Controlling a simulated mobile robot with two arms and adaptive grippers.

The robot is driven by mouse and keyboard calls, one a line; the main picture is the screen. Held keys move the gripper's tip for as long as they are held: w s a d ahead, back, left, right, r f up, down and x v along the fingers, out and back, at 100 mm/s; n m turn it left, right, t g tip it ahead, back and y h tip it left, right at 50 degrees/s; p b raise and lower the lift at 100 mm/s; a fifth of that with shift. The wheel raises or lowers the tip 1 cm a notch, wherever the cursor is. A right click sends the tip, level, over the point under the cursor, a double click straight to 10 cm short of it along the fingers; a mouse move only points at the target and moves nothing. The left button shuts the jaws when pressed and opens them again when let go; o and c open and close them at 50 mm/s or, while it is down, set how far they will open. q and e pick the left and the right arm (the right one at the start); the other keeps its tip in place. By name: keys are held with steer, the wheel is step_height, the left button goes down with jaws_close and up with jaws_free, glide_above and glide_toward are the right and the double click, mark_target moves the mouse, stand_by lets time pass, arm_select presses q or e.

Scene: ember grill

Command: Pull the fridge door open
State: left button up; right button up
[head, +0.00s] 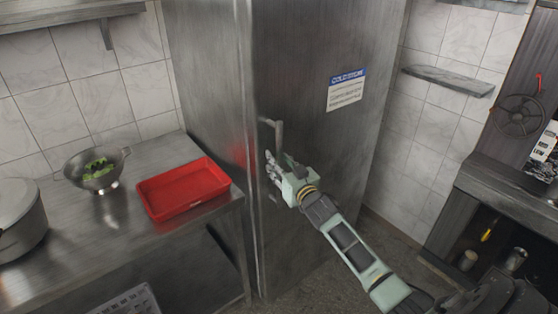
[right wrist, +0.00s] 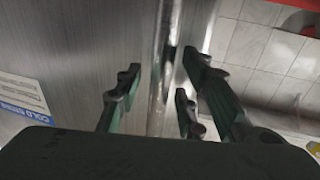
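The fridge (head: 310,60) is a tall brushed-metal cabinet with a blue and white label (head: 346,89) on its door. The door looks shut. A vertical bar handle (head: 278,130) stands near the door's left edge. My right gripper (head: 270,165) is at the handle's middle and hides part of it. In the right wrist view my right gripper (right wrist: 158,95) is open, with a vertical metal bar between its fingers. I cannot tell whether the fingers touch the bar. The label also shows in the right wrist view (right wrist: 22,98). My left gripper is not in view.
A steel counter (head: 110,245) stands left of the fridge. It holds a red tray (head: 185,188), a colander (head: 97,170) with green food and a pot (head: 18,215). A dark grill unit (head: 500,205) stands at the right. Floor shows between the fridge and that unit.

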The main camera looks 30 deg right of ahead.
steer(key=shift+w, duration=0.25)
steer(key=shift+c, duration=0.6)
jaws_close()
